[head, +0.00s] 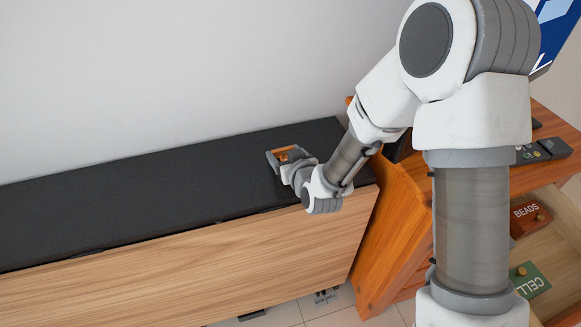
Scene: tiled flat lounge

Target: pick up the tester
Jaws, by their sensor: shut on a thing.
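My gripper (281,157) is over the black top of the long low bench, near its right end. It is shut on a small orange-brown thing (287,153), which seems to be the tester. Its shape and details are too small to make out, and my gripper hides part of it. I cannot tell whether it touches the black top or is held just above it.
The black-topped bench (120,193) runs along a plain wall, its top clear to the left. A wooden cabinet (392,225) stands at right, with a dark keypad device (543,151) on top. Its open drawer holds boxes marked BEADS (527,213) and CELL (530,283).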

